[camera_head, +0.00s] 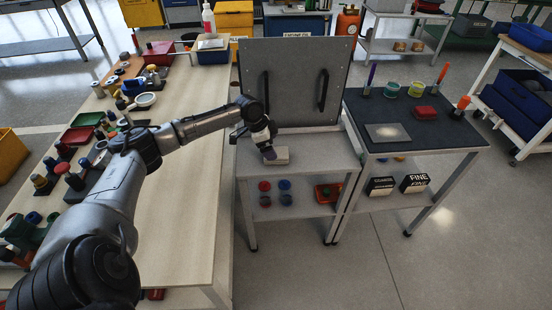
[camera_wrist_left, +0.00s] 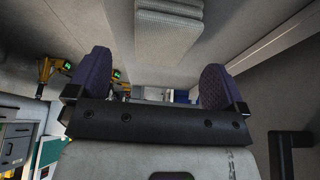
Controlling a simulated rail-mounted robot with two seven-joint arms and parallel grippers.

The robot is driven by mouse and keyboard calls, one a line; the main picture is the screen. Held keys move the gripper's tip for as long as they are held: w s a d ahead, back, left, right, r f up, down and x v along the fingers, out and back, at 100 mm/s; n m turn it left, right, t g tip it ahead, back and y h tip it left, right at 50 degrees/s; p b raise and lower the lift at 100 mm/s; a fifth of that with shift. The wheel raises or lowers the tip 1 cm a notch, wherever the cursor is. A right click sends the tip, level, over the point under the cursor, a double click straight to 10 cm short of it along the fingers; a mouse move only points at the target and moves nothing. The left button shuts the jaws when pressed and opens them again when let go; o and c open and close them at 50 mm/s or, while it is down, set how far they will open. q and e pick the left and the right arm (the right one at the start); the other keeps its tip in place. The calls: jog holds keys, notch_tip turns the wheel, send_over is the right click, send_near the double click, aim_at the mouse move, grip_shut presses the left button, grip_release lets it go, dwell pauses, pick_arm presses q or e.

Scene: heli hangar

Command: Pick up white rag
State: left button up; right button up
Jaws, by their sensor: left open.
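The white rag (camera_head: 281,157) is a small folded pale block lying on the grey top of the low cart (camera_head: 318,153). In the left wrist view the rag (camera_wrist_left: 170,28) shows as a ribbed, layered stack at the top, beyond the fingertips. My left gripper (camera_head: 269,154) points down at the rag from its left side and covers part of it. In the left wrist view its two purple-padded fingers (camera_wrist_left: 155,78) are wide apart with nothing between them. Whether the fingertips touch the rag is unclear. My right gripper is not in view.
An upright grey panel (camera_head: 295,75) with two black handles stands behind the rag. A dark-topped table (camera_head: 440,138) with a flat plate, markers and jars adjoins on the right. A wooden bench (camera_head: 195,170) crowded with tools is on the left. The cart top around the rag is mostly clear.

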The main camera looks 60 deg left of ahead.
aim_at(277, 152)
pick_arm(q)
jog(key=shift+b+x, duration=1.75)
jog(key=shift+x, duration=1.05)
jog(key=shift+w+r, duration=0.15)
jog(key=shift+c, duration=0.3)
jog(key=shift+c, duration=0.8)
jog(key=c, duration=0.8)
